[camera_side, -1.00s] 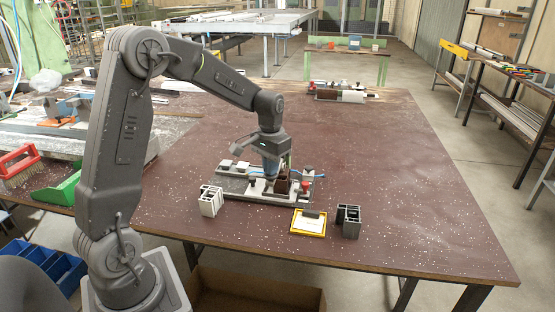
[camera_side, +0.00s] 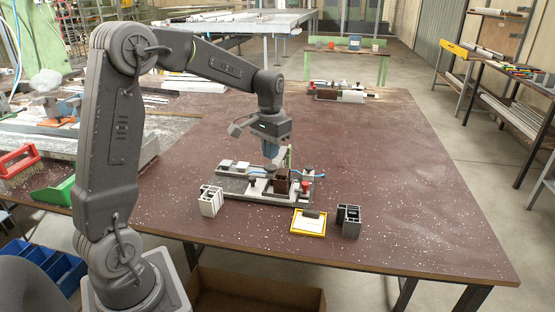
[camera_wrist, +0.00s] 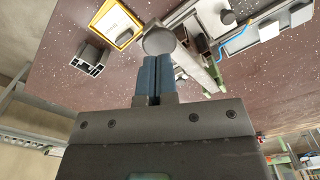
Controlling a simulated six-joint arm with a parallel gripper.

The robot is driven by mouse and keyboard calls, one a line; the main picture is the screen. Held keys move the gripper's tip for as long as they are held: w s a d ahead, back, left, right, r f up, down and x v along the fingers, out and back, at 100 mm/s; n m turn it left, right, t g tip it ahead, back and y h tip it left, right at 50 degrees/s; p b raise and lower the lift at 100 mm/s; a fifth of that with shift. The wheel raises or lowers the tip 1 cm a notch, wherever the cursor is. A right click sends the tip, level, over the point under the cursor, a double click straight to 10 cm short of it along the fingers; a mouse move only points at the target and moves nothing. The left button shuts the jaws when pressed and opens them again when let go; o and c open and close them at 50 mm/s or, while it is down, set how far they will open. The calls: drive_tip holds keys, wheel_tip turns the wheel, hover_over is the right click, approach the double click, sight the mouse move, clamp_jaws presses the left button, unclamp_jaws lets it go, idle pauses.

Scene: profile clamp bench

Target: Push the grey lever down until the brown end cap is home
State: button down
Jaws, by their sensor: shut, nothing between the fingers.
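The clamp fixture (camera_side: 232,187) lies on the brown bench, with a brown block (camera_side: 283,180), likely the end cap, standing near its right end. Whether the block is seated cannot be told at this size. My gripper (camera_side: 270,154) is above the fixture, blue fingers shut and empty, pointing down. In the wrist view my gripper's fingertips (camera_wrist: 157,62) lie just below a round grey disc (camera_wrist: 158,41), which looks like the end of the grey lever. Whether they touch cannot be told. The brown block is not clearly visible in the wrist view.
The bench's right side is clear.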

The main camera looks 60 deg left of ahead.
drive_tip(key=shift+r, duration=1.85)
drive_tip(key=s+d+r+m+t, duration=0.3)
drive_tip(key=s+d+t, duration=0.2)
drive_tip(key=s+d, duration=1.1)
drive_tip(key=s, duration=0.4)
drive_tip(key=shift+d+t, duration=0.3)
drive_tip(key=shift+d, duration=0.1)
drive_tip(key=c, duration=1.9)
unclamp_jaws()
drive_tip(key=shift+w, duration=0.1)
